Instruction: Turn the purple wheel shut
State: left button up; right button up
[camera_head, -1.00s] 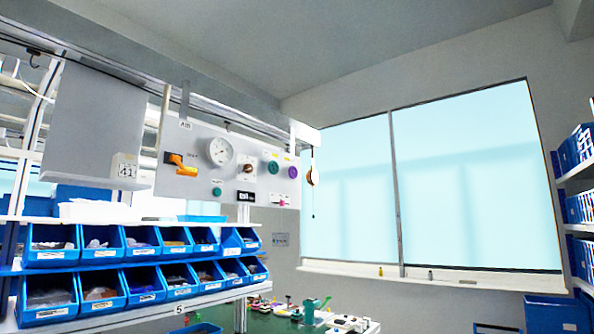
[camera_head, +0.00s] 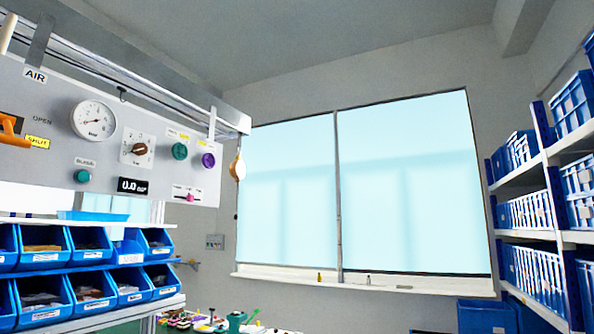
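The purple wheel (camera_head: 208,160) is a small round knob near the right end of the grey control panel (camera_head: 60,165), in the left half of the head view. A green wheel (camera_head: 180,151) sits just left of it. A yellow label is above each wheel, too small to read. Neither of my grippers nor my arms show in this view.
The panel also holds a gauge (camera_head: 93,120), a rotary switch (camera_head: 138,149), an orange handle (camera_head: 12,128) and a pink slider (camera_head: 190,197). Blue bins (camera_head: 85,245) stand below. Shelves with blue crates (camera_head: 530,210) line the right side. A table with small items is low in the middle.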

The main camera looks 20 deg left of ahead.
aim_at(209, 160)
jog(key=z, duration=0.4)
jog(key=i, duration=1.5)
jog(key=u, duration=0.35)
jog(key=i, duration=1)
jog(key=u, duration=1.4)
jog(key=i, duration=0.5)
jog(key=u, duration=0.35)
